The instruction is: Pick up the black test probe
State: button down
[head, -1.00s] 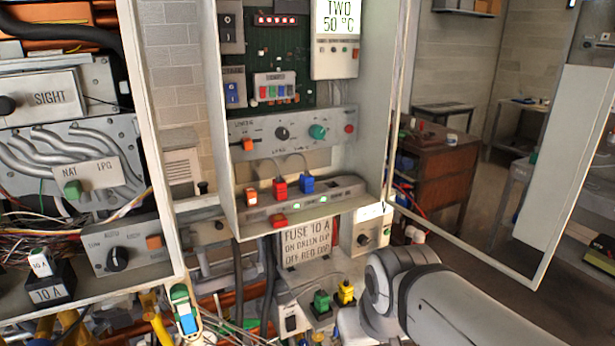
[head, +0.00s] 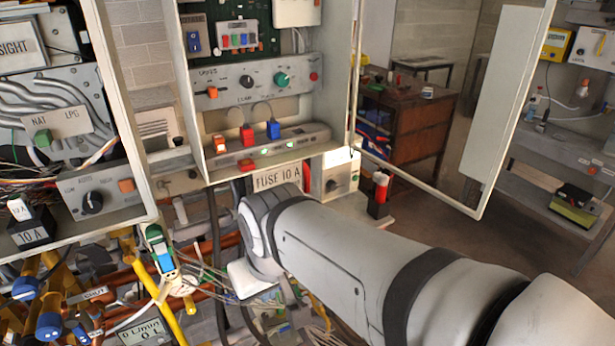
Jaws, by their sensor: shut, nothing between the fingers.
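I cannot make out a black test probe for certain. A red and white upright piece (head: 381,185) stands in a small black block (head: 378,208) on the pale ledge, right of the open heater cabinet; I cannot tell whether it is a probe. My arm crosses the lower middle from the right, and its wrist end is over the wiring below the cabinet. My gripper's fingers do not show; the arm hides that area or they lie out of frame.
The open cabinet (head: 205,160) holds a shelf with red and blue plugs and green lights. Its door (head: 500,110) swings out to the right. Pipes, loose wires and a yellow pipe (head: 140,255) crowd the lower left. A brown cabinet (head: 415,135) stands behind.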

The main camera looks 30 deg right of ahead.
aim_at(375, 178)
jog(key=u, duration=0.7)
jog(key=k, duration=1.8)
jog(key=z, duration=1.15)
jog(key=i, duration=1)
jog(key=z, duration=0.1)
